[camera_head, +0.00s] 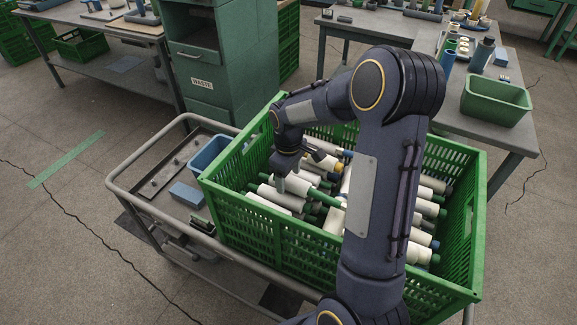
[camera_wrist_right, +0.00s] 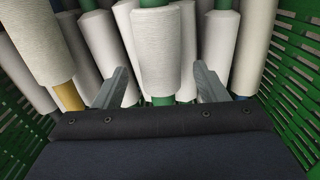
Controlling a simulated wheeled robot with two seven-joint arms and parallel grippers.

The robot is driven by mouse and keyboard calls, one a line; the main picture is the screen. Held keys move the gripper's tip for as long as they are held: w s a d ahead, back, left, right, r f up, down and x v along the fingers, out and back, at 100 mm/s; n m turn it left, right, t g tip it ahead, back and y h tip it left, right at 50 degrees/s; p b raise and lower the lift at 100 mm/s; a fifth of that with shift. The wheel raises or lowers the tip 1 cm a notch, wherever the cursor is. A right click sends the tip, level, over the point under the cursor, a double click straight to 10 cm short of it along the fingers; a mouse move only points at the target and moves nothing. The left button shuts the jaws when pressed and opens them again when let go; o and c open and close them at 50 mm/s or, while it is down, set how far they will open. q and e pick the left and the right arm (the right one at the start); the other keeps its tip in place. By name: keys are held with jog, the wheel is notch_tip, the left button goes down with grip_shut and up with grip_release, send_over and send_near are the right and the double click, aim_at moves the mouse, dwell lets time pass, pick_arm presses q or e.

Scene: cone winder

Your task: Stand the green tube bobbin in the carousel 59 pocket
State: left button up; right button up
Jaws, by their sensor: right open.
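My right gripper (camera_head: 298,172) reaches down into the green crate among the bobbins. It is open. In the right wrist view its two fingers (camera_wrist_right: 163,82) stand on either side of a white-wound bobbin with a green tube (camera_wrist_right: 155,50); the tube shows at both ends. I cannot tell whether the fingers touch it. In the head view several white bobbins with green, blue or dark tube ends lie in the crate, one with a green tube (camera_head: 333,202) near the gripper. I cannot make out a carousel or a number 59. My left gripper is not in view.
The green crate (camera_head: 290,243) stands on a grey trolley (camera_head: 128,200) beside a blue bin (camera_head: 208,155) and a blue block (camera_head: 187,194). Crate walls rise around the gripper. A table at right holds a green bin (camera_head: 496,100). A cabinet marked WASTE (camera_head: 205,50) stands behind.

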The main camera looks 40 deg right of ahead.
jog(key=shift+f, duration=0.45)
jog(key=shift+c, duration=0.4)
jog(key=c, duration=1)
notch_tip(320, 180, up, 16)
jog(key=p, duration=1.2)
jog(key=shift+r+p, duration=0.1)
jog(key=shift+p, duration=0.2)
